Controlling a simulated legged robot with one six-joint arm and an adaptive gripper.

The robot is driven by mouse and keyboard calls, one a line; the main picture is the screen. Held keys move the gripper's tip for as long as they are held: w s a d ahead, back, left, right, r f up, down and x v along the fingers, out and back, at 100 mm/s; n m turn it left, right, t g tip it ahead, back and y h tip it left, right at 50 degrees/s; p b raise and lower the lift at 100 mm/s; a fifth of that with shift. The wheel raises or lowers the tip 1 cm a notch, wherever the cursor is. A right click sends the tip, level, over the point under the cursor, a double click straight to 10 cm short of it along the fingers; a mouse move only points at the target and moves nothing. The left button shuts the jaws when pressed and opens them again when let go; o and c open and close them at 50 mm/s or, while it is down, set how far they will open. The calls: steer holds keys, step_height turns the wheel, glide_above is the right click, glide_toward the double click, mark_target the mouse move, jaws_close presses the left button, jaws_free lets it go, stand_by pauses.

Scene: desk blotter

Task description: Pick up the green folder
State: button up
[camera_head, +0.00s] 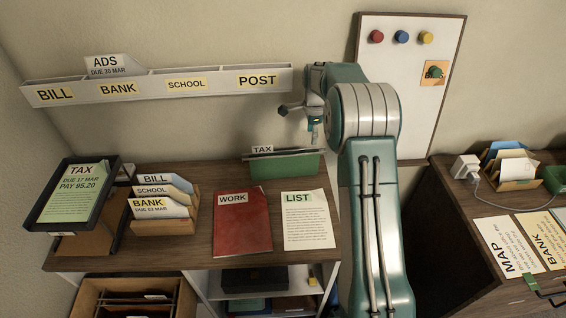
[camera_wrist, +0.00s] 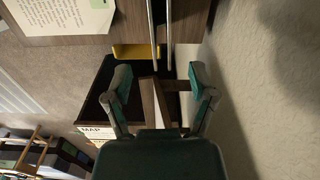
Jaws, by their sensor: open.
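A green folder-like piece (camera_head: 286,166) stands upright at the back edge of the wooden desk. A grey, thin piece with a TAX tab (camera_head: 262,149) stands at its top edge. My gripper (camera_head: 300,121) is open and above the green piece, apart from it, in front of the wall. In the wrist view my gripper (camera_wrist: 161,92) shows both fingers spread with nothing held. Two thin pale edges run down toward the gap between the fingers there; I cannot tell whether they belong to the green folder.
A red WORK folder (camera_head: 242,222) and a LIST sheet (camera_head: 308,220) lie on the desk. A card holder (camera_head: 165,226) and a tilted TAX tray (camera_head: 45,203) stand left. A labelled wall rack (camera_head: 222,83) hangs above. A whiteboard (camera_head: 404,70) is behind my arm.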

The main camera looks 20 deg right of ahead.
mark_target(309, 157)
steer(key=f, duration=1)
steer(key=shift+w+a+f, duration=0.15)
steer(key=shift+a+f, duration=0.05)
steer(key=shift+a, duration=0.05)
steer(key=shift+d, duration=0.15)
jaws_close()
